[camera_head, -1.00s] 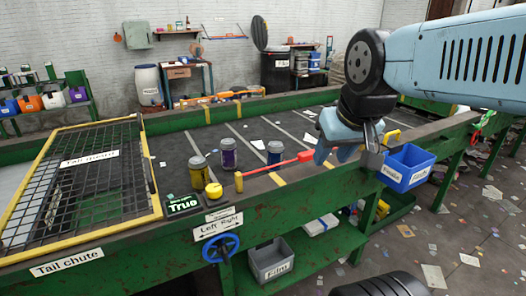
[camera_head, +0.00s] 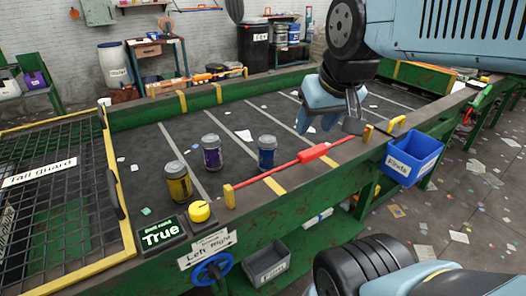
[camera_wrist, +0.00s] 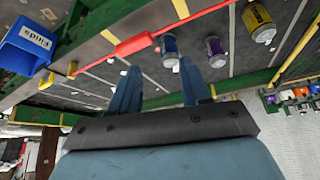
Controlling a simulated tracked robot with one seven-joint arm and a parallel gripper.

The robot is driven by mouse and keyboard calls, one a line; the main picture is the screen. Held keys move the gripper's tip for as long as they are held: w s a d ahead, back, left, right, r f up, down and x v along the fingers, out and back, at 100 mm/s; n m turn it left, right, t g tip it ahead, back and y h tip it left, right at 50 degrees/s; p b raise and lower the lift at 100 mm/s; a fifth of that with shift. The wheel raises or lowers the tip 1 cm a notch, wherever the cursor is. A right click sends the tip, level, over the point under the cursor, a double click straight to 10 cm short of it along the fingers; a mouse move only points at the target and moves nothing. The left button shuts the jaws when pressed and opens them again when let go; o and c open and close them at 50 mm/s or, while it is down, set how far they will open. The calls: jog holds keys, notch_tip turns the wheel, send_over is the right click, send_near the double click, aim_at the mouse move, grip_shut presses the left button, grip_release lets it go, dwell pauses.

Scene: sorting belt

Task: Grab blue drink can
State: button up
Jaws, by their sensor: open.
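The blue drink can (camera_head: 267,153) stands upright on the dark belt (camera_head: 240,180), the rightmost of three cans in the head view. A purple can (camera_head: 211,152) and a yellow can (camera_head: 177,182) stand to its left. My gripper (camera_head: 316,124) is open and empty, above the belt to the right of the blue can and apart from it. In the wrist view the blue can (camera_wrist: 170,48) shows just beyond and between my open fingertips (camera_wrist: 159,64); the purple can (camera_wrist: 215,50) and yellow can (camera_wrist: 258,22) are to its right.
A red-handled bar (camera_head: 312,153) runs along the belt's near edge, in front of the blue can. A blue Finds bin (camera_head: 413,158) hangs at the right on the green frame. A yellow-framed mesh guard (camera_head: 60,190) covers the left end. Scraps of paper lie on the belt.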

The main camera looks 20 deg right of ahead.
jog(key=o, duration=0.3)
jog(key=shift+w+f+n, duration=0.25)
jog(key=shift+f+n, duration=0.05)
jog(key=o, duration=0.6)
jog(key=w+f+n+g+h, duration=0.2)
jog(key=w+f+n, duration=0.1)
jog(key=w+f+n+g+h, duration=0.1)
jog(key=w+n, duration=0.1)
jog(key=shift+a+f+g+h, duration=0.15)
jog(key=shift+a+g+h, duration=0.15)
jog(key=shift+g, duration=0.1)
jog(key=shift+o, duration=0.2)
jog(key=n+t+h, duration=0.3)
jog(key=n+h, duration=0.6)
jog(key=n, duration=0.8)
send_near(270, 147)
jog(key=w+a+f, duration=0.2)
jog(key=x, duration=1.4)
jog(key=shift+w+r, duration=0.35)
jog(key=shift+r, duration=0.05)
